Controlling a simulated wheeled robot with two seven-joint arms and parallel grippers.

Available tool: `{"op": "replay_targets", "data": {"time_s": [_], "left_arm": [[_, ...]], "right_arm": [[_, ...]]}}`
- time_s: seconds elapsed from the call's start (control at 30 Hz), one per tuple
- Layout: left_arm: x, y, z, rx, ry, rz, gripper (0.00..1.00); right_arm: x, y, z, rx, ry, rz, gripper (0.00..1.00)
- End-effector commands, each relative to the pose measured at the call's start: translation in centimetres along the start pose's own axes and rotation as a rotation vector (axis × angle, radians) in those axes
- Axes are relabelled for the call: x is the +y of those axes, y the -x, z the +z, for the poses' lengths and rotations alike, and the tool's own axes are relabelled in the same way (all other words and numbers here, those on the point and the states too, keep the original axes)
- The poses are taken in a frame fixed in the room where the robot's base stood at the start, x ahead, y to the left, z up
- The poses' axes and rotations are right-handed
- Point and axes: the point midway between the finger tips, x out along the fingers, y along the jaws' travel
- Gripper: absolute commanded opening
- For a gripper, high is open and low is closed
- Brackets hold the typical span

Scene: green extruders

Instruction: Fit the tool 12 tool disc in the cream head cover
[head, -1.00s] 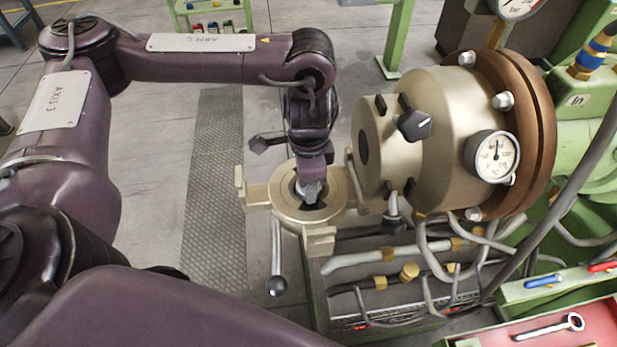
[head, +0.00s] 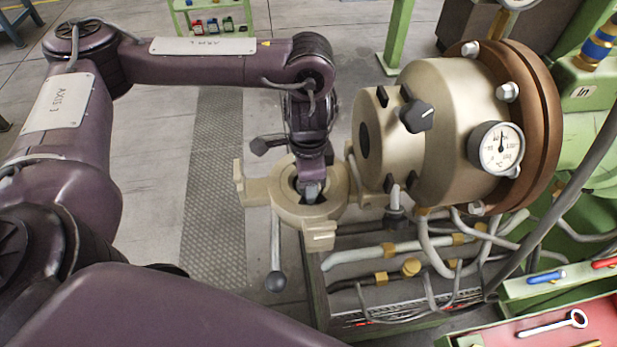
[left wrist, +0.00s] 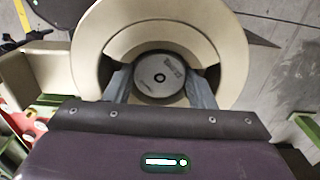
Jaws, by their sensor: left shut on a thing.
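The cream head cover (head: 335,207), a ring with side lugs, hangs open on its hinge beside the cream cylinder. My left gripper (head: 312,190) points down into its central opening. In the left wrist view, the gripper (left wrist: 160,88) is shut on the tool disc (left wrist: 160,72), a round grey plate with a small dark centre hole and faint, unreadable markings. The cover (left wrist: 232,55) surrounds the disc on the far side and both flanks. I cannot tell whether the disc rests in the cover or is just above it. The disc is hidden in the head view. My right gripper is not in view.
The cream extruder head (head: 455,115), with a black knob (head: 417,115) and a gauge (head: 497,148), stands right of the cover. A ball-ended lever (head: 275,282) hangs below the cover. Pipes and hoses run under the head. A red tray (head: 590,320) is at lower right.

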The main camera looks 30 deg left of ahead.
Motion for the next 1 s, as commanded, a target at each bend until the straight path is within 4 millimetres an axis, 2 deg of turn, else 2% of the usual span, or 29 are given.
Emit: {"op": "replay_targets", "data": {"time_s": [0.97, 1.0], "left_arm": [[-0.01, 0.06, -0.03, 0.001, 0.000, -0.001, 0.23], [-0.01, 0.07, -0.03, 0.001, 0.000, -0.001, 0.54]], "right_arm": [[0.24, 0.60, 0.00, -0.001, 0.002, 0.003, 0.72], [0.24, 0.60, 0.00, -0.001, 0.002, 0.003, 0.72]]}}
